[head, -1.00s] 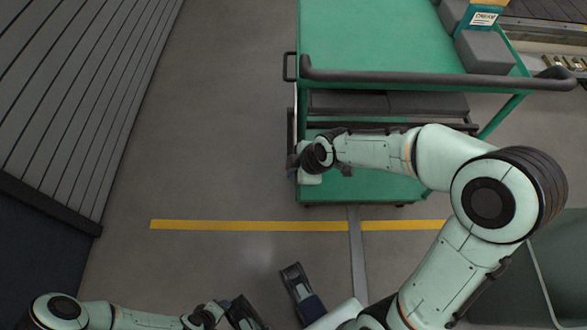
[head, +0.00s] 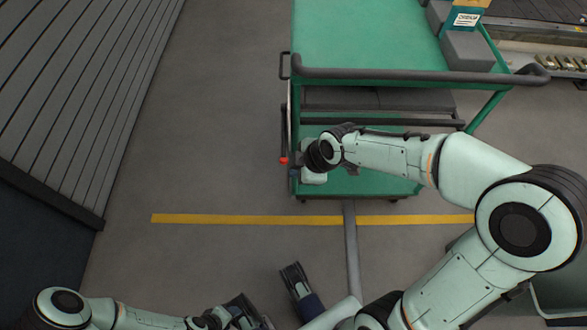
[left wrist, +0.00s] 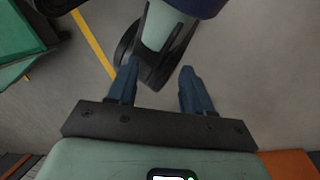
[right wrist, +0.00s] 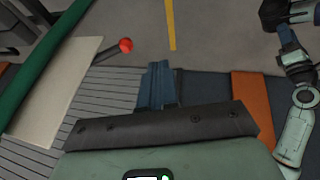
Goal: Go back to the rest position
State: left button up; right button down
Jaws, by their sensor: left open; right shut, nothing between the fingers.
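My right arm reaches in from the right in the head view, over the green cart's lower deck. My right gripper (right wrist: 158,72) is shut and empty; in the head view it is mostly hidden under my wrist at the cart's left edge. A red knob (head: 283,160) on a dark lever stands just left of it, apart from the fingers, and also shows in the right wrist view (right wrist: 126,45). My left gripper (left wrist: 160,68) is open and empty, low over the floor side of the picture near my own body.
The green cart (head: 365,35) has a dark handle (head: 400,76) and carries grey boxes (head: 467,52) at its right. A slatted grey surface (head: 70,90) stands at left. Floor with a yellow line (head: 240,219) lies open between them.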

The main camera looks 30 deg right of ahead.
pick_arm(q)
jog(key=shift+s+d+r+g+p, duration=0.4)
jog(key=shift+s+r+p, duration=0.05)
jog(key=shift+s+r, duration=0.3)
pick_arm(e)
jog(key=v, duration=0.4)
jog(key=shift+s+a+r, duration=0.15)
jog(key=shift+s+r, duration=0.05)
jog(key=shift+s, duration=0.25)
